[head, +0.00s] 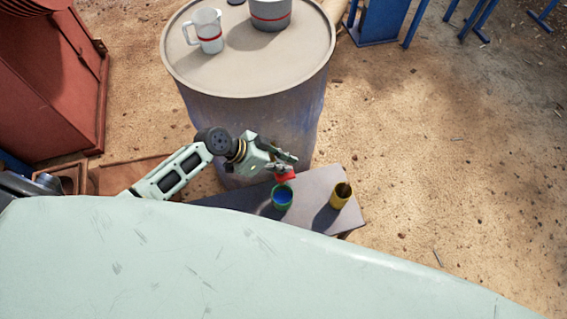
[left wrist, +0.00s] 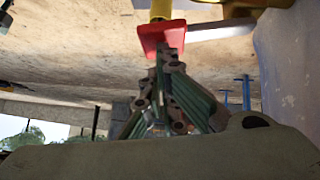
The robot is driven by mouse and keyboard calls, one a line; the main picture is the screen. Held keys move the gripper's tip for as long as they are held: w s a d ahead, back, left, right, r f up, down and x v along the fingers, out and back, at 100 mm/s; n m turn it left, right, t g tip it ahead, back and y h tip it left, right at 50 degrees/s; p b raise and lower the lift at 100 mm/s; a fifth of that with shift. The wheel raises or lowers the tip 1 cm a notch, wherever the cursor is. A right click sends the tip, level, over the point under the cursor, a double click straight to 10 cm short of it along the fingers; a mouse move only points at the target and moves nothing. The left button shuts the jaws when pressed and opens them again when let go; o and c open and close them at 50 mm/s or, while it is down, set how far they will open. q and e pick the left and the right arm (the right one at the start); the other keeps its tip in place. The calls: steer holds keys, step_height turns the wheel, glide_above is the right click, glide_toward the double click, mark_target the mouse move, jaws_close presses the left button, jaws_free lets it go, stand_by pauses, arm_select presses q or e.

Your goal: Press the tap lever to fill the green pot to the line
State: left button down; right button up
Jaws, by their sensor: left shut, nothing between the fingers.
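The green pot (head: 282,199) stands on a dark bench below the barrel, with blue liquid visible inside. A fill line cannot be made out. The red tap lever (head: 286,177) shows just above the pot's far rim; it also shows in the left wrist view (left wrist: 150,36), near a yellow part. My left gripper (head: 287,164) is shut and empty. Its fingertips (left wrist: 170,52) are at the red lever and appear to touch it; the exact contact is unclear. The tap's spout is hidden. My right gripper is not in view.
A yellow pot (head: 341,197) stands on the bench (head: 318,180), right of the green one. The large barrel (head: 255,105) behind carries a white jug (head: 207,32) and a grey pot (head: 270,14), each with a red band. Open sandy ground lies to the right.

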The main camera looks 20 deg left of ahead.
mark_target(288, 178)
arm_select(q)
steer(key=s+f+t, duration=0.1)
steer(key=s+d+f+m+t+y+b, duration=0.1)
steer(key=f, duration=0.1)
steer(key=shift+d+f+y, duration=0.1)
steer(key=shift+f+y, duration=0.05)
steer(key=shift+y, duration=0.15)
steer(key=shift+s+d+f+b, duration=0.15)
steer(key=shift+s+f+b, duration=0.05)
steer(key=shift+f+b, duration=0.5)
steer(key=shift+s+f, duration=0.15)
steer(key=shift+f, duration=0.05)
stand_by(0.8)
